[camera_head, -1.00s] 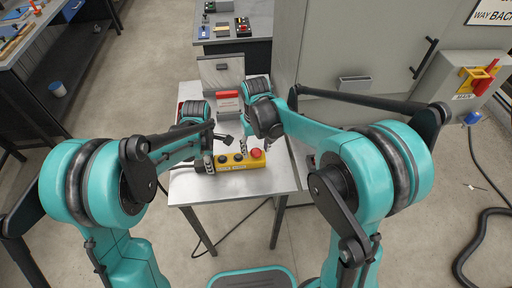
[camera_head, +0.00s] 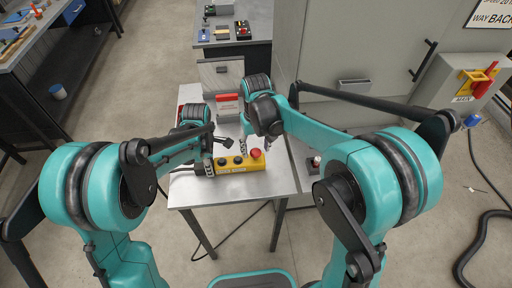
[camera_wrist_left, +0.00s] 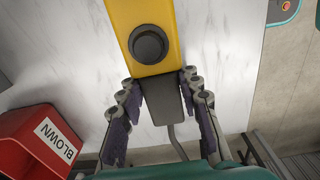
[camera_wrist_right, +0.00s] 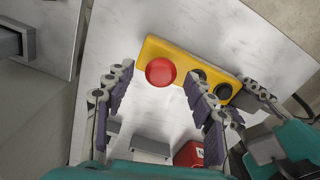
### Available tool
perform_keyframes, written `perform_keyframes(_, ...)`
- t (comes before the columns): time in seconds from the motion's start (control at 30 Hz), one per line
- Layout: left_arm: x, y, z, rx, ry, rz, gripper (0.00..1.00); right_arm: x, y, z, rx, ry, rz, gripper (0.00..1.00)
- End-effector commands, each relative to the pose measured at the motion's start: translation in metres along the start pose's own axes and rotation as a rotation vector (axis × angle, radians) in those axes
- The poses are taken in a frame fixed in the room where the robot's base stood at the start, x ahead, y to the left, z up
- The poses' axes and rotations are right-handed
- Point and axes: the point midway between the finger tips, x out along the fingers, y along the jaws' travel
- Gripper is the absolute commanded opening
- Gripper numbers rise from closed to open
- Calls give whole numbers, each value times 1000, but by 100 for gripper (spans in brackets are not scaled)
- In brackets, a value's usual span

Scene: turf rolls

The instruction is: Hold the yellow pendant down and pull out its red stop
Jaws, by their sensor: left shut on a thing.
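The yellow pendant (camera_head: 240,167) lies on the metal table, with black buttons and a round red stop (camera_head: 256,153) at its right end. My left gripper (camera_head: 207,163) is at the pendant's left end. In the left wrist view its fingers (camera_wrist_left: 165,85) close around the dark grey cable end (camera_wrist_left: 168,97), beside a black button (camera_wrist_left: 149,44). My right gripper (camera_head: 256,148) is above the pendant's right end. In the right wrist view its fingers (camera_wrist_right: 160,80) are spread, with the red stop (camera_wrist_right: 160,71) lying between and just beyond the tips. I cannot tell whether they touch it.
A red box (camera_wrist_left: 38,140) labelled BLOWN stands on the table behind the pendant. A grey cabinet (camera_head: 350,60) stands close on the right. The table's front strip (camera_head: 235,188) is clear.

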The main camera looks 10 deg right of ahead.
Motion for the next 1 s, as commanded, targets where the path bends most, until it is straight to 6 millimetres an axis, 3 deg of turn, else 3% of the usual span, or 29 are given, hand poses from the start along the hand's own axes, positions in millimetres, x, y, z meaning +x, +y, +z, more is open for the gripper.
perform_keyframes(0.27, 0, 0, 0, 0, -2, 0, 0, -6, 0, 0, 0, 0, 0, 54)
perform_keyframes(0.7, 0, 0, 0, 0, -2, 0, 0, -93, 0, 0, 0, 0, 0, 54)
perform_keyframes(1.0, 0, 0, 1, 0, -3, 0, 0, -120, 0, 0, 0, 0, 0, 54)
